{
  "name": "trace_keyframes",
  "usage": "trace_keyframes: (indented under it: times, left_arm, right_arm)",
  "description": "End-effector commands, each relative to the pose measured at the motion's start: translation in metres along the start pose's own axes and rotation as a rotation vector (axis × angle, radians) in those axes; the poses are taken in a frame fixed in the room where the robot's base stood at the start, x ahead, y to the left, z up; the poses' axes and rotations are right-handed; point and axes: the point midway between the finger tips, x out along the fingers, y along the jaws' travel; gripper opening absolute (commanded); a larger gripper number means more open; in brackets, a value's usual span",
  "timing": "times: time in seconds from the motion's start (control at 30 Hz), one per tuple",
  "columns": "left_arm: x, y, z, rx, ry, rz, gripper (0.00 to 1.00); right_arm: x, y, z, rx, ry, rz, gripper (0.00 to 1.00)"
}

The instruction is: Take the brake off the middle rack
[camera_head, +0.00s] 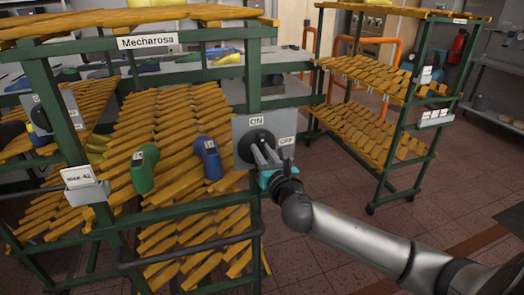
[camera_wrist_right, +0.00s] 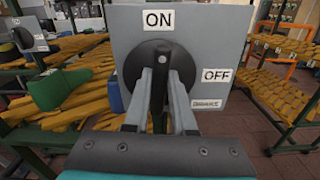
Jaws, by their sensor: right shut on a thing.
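The middle rack (camera_head: 254,90) is a green frame with slanted yellow wooden slats and a "Mecharosa" sign. Its brake is a round black knob (camera_head: 248,146) on a grey plate (camera_head: 240,125), labelled ON at the top and OFF at the right. In the right wrist view the knob (camera_wrist_right: 133,70) has a raised bar (camera_wrist_right: 159,88) standing upright, pointing to ON. My right gripper (camera_head: 260,152) is shut on this bar, one finger on each side; its fingers also show in the right wrist view (camera_wrist_right: 162,85). My left gripper is not in view.
A green shoe last (camera_head: 142,170) and a blue one (camera_head: 208,158) rest on the slats left of the plate. A "size 42" card holder (camera_head: 84,188) is on the front left post. Another rack (camera_head: 400,125) stands to the right, with open tiled floor in front.

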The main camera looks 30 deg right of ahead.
Motion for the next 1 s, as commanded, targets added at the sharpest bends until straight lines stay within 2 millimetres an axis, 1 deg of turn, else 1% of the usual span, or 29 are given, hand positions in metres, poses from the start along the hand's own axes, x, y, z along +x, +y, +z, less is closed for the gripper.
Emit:
trace_keyframes:
  times: [0.33, 1.0]
  left_arm:
    - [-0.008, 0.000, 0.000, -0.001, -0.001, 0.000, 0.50]
    - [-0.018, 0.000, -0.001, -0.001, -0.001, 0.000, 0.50]
  right_arm:
    - [0.000, -0.003, 0.000, 0.298, 0.001, -0.001, 0.00]
    - [0.000, -0.008, -0.004, 0.936, 0.000, -0.002, 0.00]
